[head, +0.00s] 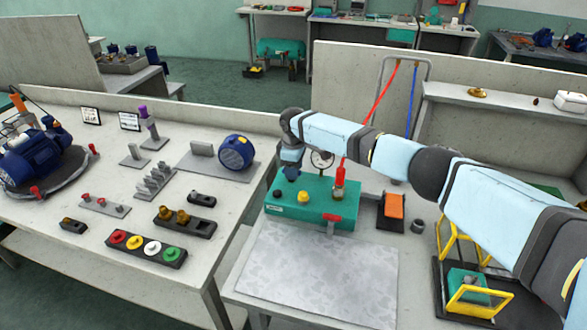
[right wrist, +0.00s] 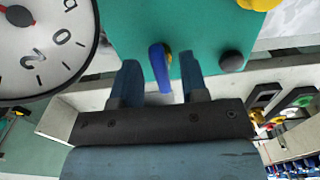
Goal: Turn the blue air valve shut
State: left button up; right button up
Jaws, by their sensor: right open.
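The blue air valve (right wrist: 159,65) shows in the right wrist view as a blue lever on the face of the teal pump box (right wrist: 130,25). My right gripper (right wrist: 158,78) is open, with one finger on each side of the lever and a visible gap to each. In the head view the right gripper (head: 291,172) points down over the back left of the teal box (head: 310,212) and hides the blue valve. My left gripper is not in view.
A pressure gauge (head: 322,160) and a red fitting with hose (head: 339,185) stand close right of the gripper. The box also bears a yellow knob (head: 303,197), black knob (head: 277,193) and red handle (head: 332,217). An orange pedal (head: 393,206) is right. The mat (head: 318,275) in front is bare.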

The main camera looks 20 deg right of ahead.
jog(key=shift+c, duration=0.2)
grip_shut()
